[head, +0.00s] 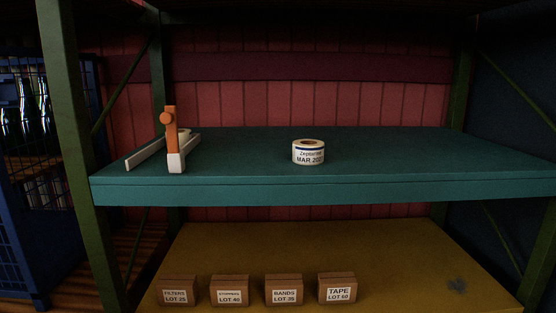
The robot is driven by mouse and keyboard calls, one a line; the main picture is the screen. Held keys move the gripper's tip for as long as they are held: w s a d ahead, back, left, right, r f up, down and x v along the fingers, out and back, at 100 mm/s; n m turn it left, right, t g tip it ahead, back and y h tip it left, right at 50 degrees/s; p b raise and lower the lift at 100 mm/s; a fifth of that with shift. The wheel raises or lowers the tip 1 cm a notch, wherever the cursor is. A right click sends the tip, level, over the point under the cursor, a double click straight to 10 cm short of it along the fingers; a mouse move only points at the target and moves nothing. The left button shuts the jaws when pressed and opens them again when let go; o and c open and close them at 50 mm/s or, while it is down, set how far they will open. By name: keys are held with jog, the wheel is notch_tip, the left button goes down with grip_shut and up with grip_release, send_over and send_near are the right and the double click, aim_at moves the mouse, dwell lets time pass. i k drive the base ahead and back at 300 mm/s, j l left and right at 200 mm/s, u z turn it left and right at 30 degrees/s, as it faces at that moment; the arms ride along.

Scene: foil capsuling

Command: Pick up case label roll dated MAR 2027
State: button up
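The case label roll (308,152) stands on the teal upper shelf, near the middle of its front part. It is a squat white roll with a dark band, and the printing facing me reads "Zeptember" or similar, partly cut by the curve, and "MAR 202", with the last digit turned out of sight. My gripper is not in view.
The teal shelf (400,150) is clear right of the label roll. Small labelled boxes (283,290) line the yellow lower shelf (400,260). Green posts (70,140) frame the sides.

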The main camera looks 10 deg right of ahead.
aim_at(305, 151)
jog(key=i+l+z, duration=0.15)
jog(key=z, duration=0.3)
jog(key=i+l+z, duration=0.2)
jog(key=z, duration=0.3)
